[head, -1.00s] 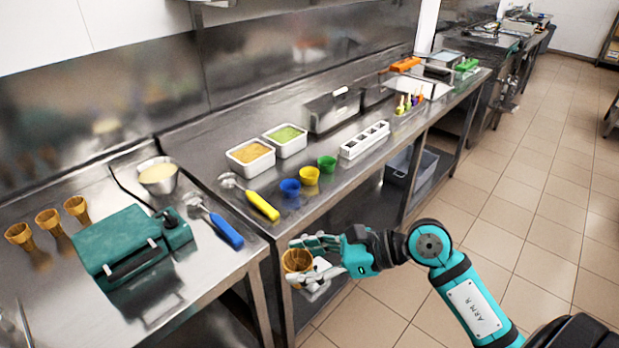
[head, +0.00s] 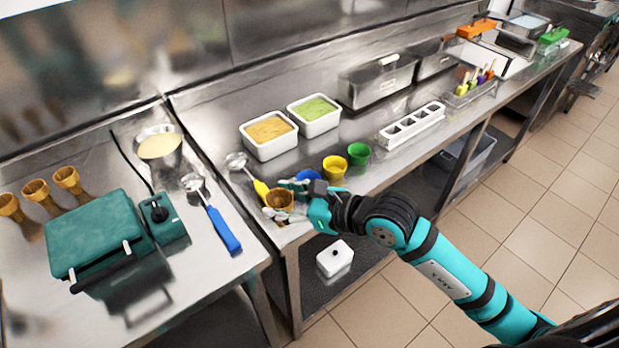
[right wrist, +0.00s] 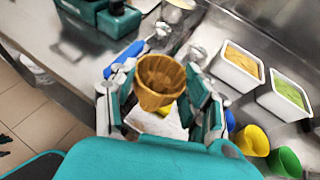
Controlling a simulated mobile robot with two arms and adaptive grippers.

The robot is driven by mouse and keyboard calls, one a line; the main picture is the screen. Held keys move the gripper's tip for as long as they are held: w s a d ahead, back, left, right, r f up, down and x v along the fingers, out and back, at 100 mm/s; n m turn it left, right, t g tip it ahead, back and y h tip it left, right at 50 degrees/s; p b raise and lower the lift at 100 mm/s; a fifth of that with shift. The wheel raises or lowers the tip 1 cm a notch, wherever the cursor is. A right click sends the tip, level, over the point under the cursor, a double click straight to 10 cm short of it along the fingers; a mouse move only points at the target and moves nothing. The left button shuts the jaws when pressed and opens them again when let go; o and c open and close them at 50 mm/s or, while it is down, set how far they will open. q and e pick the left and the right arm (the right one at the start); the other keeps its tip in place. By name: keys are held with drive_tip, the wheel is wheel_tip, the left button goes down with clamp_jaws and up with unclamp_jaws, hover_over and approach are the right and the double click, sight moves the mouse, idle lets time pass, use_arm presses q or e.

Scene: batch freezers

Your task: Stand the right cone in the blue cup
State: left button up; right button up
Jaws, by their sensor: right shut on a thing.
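My right gripper (head: 281,203) is shut on a brown waffle cone (head: 279,199), its open mouth facing up. The cone also shows between the fingers in the right wrist view (right wrist: 159,80). Gripper and cone are at the near edge of the counter, just left of the blue cup (head: 308,176). The blue cup is partly hidden behind the gripper in the head view, and only a sliver of it (right wrist: 230,122) shows in the right wrist view. The yellow cup (head: 335,167) and green cup (head: 359,154) stand to its right. My left gripper is not in view.
A yellow-handled scoop (head: 262,190) lies just behind the gripper. Tubs of orange (head: 268,148) and green (head: 314,128) ice cream stand behind the cups. A white slotted holder (head: 411,125) is to the right. Several cones stand by the teal waffle iron (head: 103,237) at left.

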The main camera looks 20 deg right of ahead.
drive_tip(key=w+d+f+p, duration=0.1)
drive_tip(key=w+d, duration=0.2)
drive_tip(key=w+d+f, duration=0.2)
drive_tip(key=w+d, duration=0.1)
drive_tip(key=w, duration=0.1)
drive_tip(key=w+d+f+p, duration=0.1)
drive_tip(key=w+d, duration=0.2)
drive_tip(key=w, duration=0.1)
drive_tip(key=shift+w+d+f+p, duration=0.2)
drive_tip(key=shift+w+p, duration=0.05)
drive_tip(key=shift+p, duration=0.05)
drive_tip(key=shift+f, duration=0.25)
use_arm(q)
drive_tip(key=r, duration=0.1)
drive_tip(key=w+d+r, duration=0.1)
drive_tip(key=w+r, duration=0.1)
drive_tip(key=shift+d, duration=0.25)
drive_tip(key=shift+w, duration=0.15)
use_arm(e)
drive_tip(key=shift+f, duration=0.1)
